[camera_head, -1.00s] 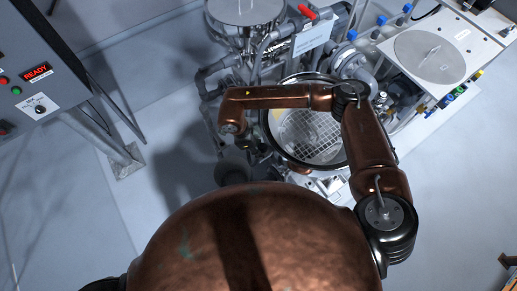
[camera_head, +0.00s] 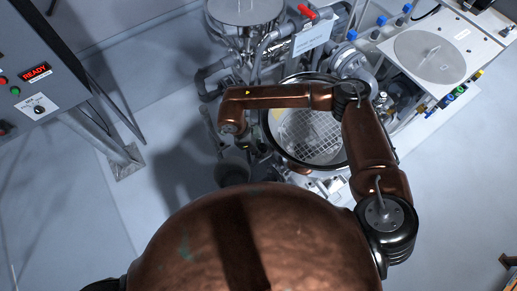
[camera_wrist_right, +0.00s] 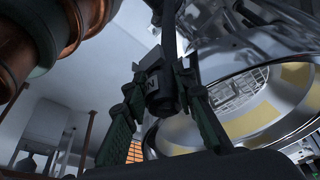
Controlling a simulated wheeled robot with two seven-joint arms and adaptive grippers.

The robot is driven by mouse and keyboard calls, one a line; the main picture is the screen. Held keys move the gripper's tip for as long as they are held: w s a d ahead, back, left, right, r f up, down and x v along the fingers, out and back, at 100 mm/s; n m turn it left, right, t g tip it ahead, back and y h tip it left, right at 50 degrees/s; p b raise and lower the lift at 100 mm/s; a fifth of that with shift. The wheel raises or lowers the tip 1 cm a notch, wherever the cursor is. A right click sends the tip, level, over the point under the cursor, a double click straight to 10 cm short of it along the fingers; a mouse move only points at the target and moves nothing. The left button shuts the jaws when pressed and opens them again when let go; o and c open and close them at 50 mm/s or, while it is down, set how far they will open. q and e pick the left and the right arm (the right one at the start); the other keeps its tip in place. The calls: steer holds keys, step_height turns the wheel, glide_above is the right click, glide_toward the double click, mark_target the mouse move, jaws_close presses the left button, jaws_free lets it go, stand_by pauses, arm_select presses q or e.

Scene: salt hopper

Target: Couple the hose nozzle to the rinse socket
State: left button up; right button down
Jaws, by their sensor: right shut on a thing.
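My right gripper (camera_wrist_right: 161,92) has its two dark fingers closed on a short black cylindrical piece (camera_wrist_right: 158,104) in the right wrist view. This looks like the hose nozzle. A dark rod or hose (camera_wrist_right: 168,32) runs up from it to the top of the picture. In the head view my right gripper (camera_head: 234,165) is a dark shape hanging under the copper wrist, left of the round basin; the nozzle cannot be made out there. I cannot pick out the rinse socket in either view. My left gripper is not in view.
The round basin with a mesh grid (camera_head: 312,137) lies right of the gripper, under my forearm; its rim (camera_wrist_right: 240,140) is close in the wrist view. Pipes and a steel hopper (camera_head: 245,12) stand behind. A control cabinet (camera_head: 40,65) is at left. Floor between is free.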

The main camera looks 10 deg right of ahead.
steer(key=shift+f, duration=0.2)
steer(key=c, duration=1.5)
jaws_free()
steer(key=o, duration=0.5)
steer(key=shift+c, duration=0.2)
steer(key=shift+r, duration=0.1)
steer(key=p+v, duration=0.1)
steer(key=v, duration=0.5)
